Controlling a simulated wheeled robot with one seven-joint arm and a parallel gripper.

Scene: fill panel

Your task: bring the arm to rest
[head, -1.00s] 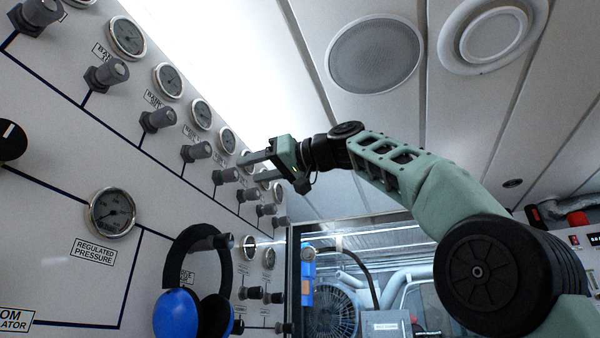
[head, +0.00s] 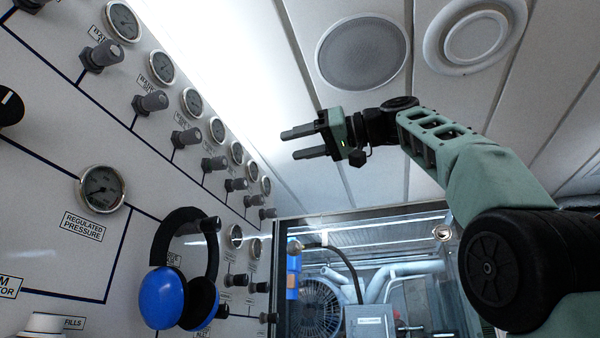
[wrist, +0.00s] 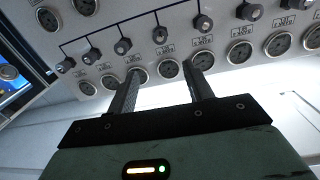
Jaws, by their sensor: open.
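My gripper (head: 303,143) is raised in the upper middle of the head view, its two dark fingers pointing left toward the gauge panel (head: 150,165). The fingers are apart with nothing between them. In the head view, clear space shows between the fingertips and the panel. In the wrist view, the gripper (wrist: 160,82) also shows open and empty, with the row of gauges and knobs beyond its fingertips.
Gauges and grey knobs (head: 186,137) line the panel at left. A blue headset (head: 165,297) hangs on it, low. The ceiling with a round speaker grille (head: 362,52) lies above. A glazed opening (head: 380,215) with a fan and pipes stands behind.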

